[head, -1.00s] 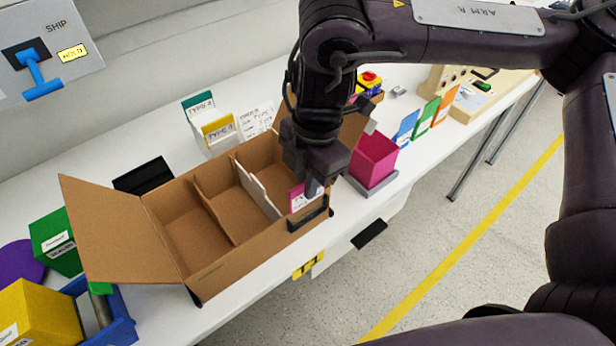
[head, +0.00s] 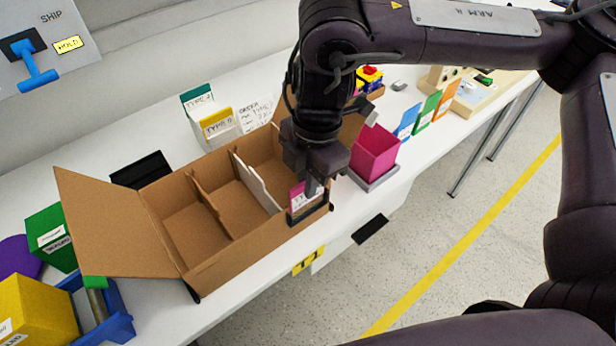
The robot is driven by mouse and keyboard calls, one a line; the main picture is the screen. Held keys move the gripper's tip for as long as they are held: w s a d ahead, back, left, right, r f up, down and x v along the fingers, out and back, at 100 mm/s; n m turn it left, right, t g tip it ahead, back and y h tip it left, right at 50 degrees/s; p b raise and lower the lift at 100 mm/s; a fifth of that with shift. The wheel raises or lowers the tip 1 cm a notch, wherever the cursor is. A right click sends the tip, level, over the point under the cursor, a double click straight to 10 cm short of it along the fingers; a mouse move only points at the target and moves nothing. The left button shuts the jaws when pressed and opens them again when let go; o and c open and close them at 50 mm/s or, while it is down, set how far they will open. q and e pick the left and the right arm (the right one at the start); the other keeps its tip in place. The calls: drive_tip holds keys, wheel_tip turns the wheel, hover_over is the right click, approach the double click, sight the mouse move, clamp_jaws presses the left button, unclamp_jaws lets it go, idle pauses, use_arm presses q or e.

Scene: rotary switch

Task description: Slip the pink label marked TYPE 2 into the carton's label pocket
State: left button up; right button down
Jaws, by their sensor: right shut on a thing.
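The open carton (head: 235,250) stands on the white table with cardboard dividers inside. Its label pocket (head: 307,214) is a black holder on the front wall near the right end. The pink label (head: 297,197) is upright at the pocket, its lower edge at or just inside the pocket's top; the exact depth is hidden. Only part of its print shows. My right gripper (head: 313,188) is shut on the label's upper part from above and hides its right side. My left gripper is not in view.
A magenta bin (head: 374,155) stands close right of the carton. Blue, green and orange cards (head: 408,122) stand beyond it. Label holders (head: 215,125) stand behind the carton. A blue tray (head: 118,322) and a yellow box (head: 38,310) are at left. The carton's left flap (head: 115,225) sticks out.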

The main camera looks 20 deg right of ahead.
drive_tip(key=shift+f+b, duration=0.6)
drive_tip(key=shift+f, duration=0.4)
drive_tip(key=c, duration=1.5)
unclamp_jaws()
drive_tip(key=shift+r, duration=0.15)
drive_tip(key=r, duration=0.2)
drive_tip(key=r+p, duration=0.1)
drive_tip(key=r, duration=0.4)
drive_tip(key=shift+w+d+r, duration=0.15)
drive_tip(key=shift+d+r, duration=0.1)
drive_tip(key=shift+d, duration=0.15)
